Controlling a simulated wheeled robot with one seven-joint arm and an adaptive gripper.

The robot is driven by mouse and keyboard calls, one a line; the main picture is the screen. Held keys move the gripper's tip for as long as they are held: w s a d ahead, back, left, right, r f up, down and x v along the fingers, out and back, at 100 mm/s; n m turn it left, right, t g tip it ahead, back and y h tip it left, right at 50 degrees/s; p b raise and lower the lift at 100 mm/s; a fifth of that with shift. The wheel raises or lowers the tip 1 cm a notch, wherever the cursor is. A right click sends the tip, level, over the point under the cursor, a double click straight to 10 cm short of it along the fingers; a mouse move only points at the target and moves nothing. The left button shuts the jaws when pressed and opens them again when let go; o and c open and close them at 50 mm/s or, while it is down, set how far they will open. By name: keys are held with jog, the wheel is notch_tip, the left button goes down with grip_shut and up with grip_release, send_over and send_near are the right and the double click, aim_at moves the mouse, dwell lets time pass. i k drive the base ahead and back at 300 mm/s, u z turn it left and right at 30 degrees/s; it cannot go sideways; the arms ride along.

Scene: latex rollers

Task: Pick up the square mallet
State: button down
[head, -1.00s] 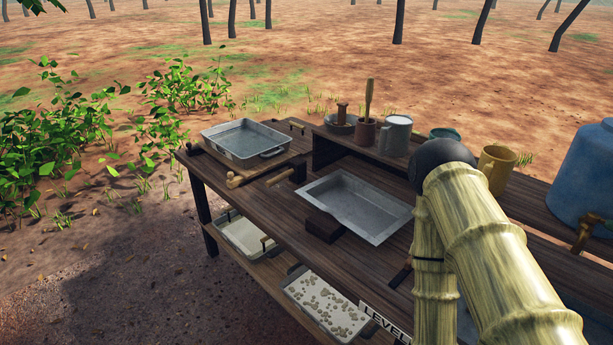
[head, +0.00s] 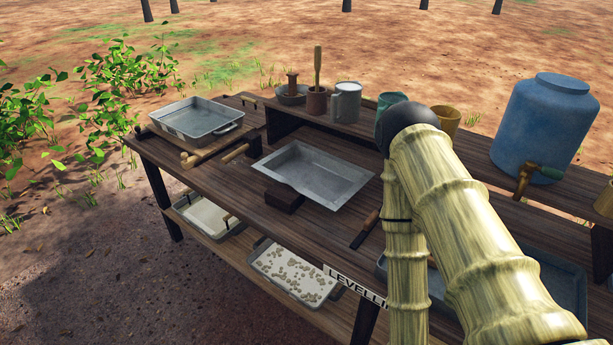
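I cannot make out the square mallet for certain. A short wooden handle (head: 236,153) lies on the left part of the bench, its right end close to a dark block (head: 254,143) that may be a mallet head or a shelf support. Another dark squarish block (head: 284,198) sits at the near left edge of the shallow metal tray (head: 343,186), partly under it. My arm's bamboo-patterned links cover the right middle of the head view. My gripper is out of the picture, so its opening and contents do not show.
A handled pan (head: 213,133) and wooden roller (head: 198,158) are at the bench's left. The raised shelf holds a grey mug (head: 347,103), other cups and a blue barrel (head: 546,120) with a tap. A dark-handled tool (head: 365,230) lies near the front edge. Lower trays stand beneath.

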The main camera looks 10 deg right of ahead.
aim_at(252, 148)
jog(key=u, duration=0.45)
jog(key=k, duration=0.55)
jog(key=u, duration=0.85)
jog(key=i, duration=1.3)
jog(key=z, duration=0.9)
